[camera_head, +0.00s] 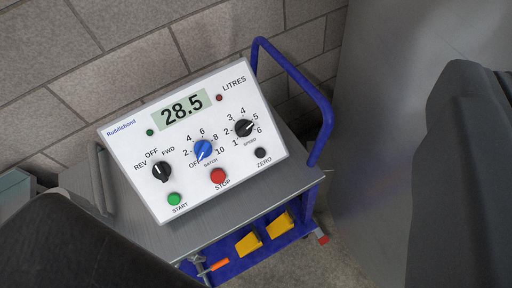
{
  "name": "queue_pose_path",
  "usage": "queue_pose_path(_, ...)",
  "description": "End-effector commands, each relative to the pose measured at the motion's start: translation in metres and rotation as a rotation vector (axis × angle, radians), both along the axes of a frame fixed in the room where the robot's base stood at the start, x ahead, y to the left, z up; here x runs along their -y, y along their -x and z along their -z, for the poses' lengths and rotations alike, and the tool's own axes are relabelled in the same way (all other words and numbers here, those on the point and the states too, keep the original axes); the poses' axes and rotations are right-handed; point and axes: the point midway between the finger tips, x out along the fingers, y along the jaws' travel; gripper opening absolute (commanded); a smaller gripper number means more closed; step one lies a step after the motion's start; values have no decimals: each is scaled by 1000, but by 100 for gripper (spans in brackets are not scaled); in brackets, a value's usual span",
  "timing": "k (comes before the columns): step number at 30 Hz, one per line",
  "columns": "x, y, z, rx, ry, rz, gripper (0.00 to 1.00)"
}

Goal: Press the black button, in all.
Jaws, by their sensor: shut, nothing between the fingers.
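The black button (260,153) is small and round, at the lower right of a white control panel (185,197), above the word ZERO. Nothing covers it, and I cannot tell from this view whether it is pressed in. The panel's display (183,109) reads 28.5 litres. A red STOP button (218,176) and a green START button (174,199) lie to its left. My gripper's fingertips do not show in this view, and nothing is seen touching the panel.
The panel has a black direction knob (161,172), a blue batch knob (203,150) and a black speed knob (244,127). It sits on a grey-topped trolley with a blue handle (323,101). Yellow items (248,244) lie on its lower shelf. A block wall stands behind.

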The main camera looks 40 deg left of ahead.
Motion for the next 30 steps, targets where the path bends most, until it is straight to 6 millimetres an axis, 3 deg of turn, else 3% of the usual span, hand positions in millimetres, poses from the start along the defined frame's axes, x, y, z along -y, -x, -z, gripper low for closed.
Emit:
queue_pose_path(1,-11,-17,31,-22,-1,2,0)
queue_pose_path(9,-67,-84,169,-65,-35,6,0)
queue_pose_path(15,-104,-111,274,-91,-52,-9,0)
queue_pose_path(18,-116,-116,316,-98,-59,-20,0)
queue_pose_path(21,-126,-120,346,-106,-66,-31,0)
queue_pose_path(24,-132,-120,363,-106,-70,-40,0)
queue_pose_path(30,-134,-121,370,-107,-75,-42,0)
